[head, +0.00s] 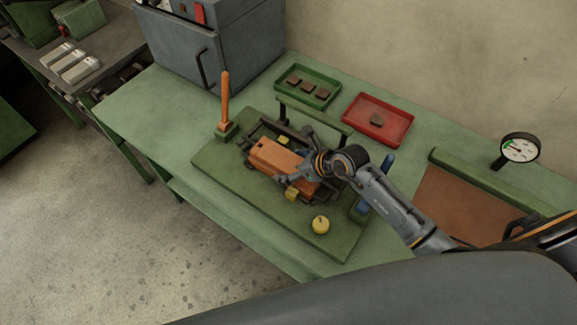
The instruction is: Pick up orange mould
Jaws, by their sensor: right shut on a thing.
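The orange mould (273,154) is a long block lying in a dark frame on a green base plate (225,165) on the bench. My right gripper (304,176) is at the right end of the mould and shut on it. The gripper and wrist hide that end of the mould. I cannot tell whether the mould is lifted off the frame. My left gripper is not in view.
An upright orange lever (225,100) stands at the plate's back left corner. A yellow knob (320,224) sits near the front right. Behind are a green tray (284,84) and a red tray (352,112) holding brown pieces. A grey cabinet (185,55) and a dial gauge (519,149) flank them.

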